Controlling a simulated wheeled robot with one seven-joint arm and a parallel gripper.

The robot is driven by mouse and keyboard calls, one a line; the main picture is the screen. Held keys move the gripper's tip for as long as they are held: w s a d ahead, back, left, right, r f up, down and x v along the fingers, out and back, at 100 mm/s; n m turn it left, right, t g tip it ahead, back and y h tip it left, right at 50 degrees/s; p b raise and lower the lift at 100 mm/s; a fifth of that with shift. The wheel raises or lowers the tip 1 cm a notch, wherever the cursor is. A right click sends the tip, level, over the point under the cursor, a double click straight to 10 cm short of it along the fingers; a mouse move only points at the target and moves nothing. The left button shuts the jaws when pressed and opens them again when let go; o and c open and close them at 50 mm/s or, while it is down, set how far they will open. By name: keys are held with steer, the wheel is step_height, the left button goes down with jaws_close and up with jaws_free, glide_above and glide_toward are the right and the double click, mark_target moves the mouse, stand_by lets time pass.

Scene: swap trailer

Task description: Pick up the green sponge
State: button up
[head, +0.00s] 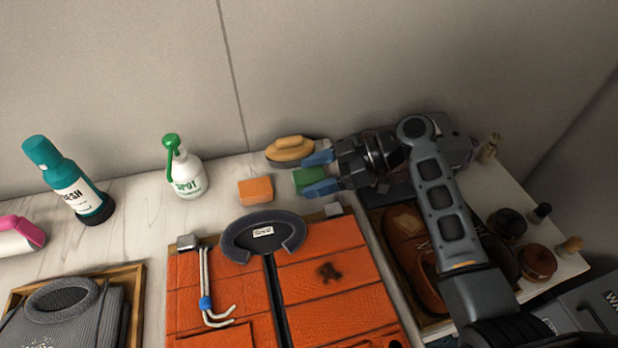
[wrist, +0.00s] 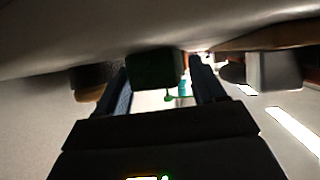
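The green sponge (head: 308,176) lies on the white tabletop near the back wall. My gripper (head: 309,177) reaches in from the right, low over the table, with its two blue fingers apart. One finger is on the wall side of the sponge and the other on the near side, partly covering it. In the wrist view the sponge (wrist: 155,70) shows dark green between the two fingers (wrist: 163,80), close to both. A narrow gap seems to show beside the right finger; contact with the left one is unclear.
A yellow-handled brush (head: 290,148) lies just behind the sponge, close to the far finger. An orange sponge (head: 255,190) is to the left, then a green-topped spray bottle (head: 186,172) and a teal bottle (head: 75,190). An orange bag (head: 335,290) lies in front.

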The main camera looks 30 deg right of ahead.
steer(key=c, duration=0.8)
steer(key=shift+r, duration=0.15)
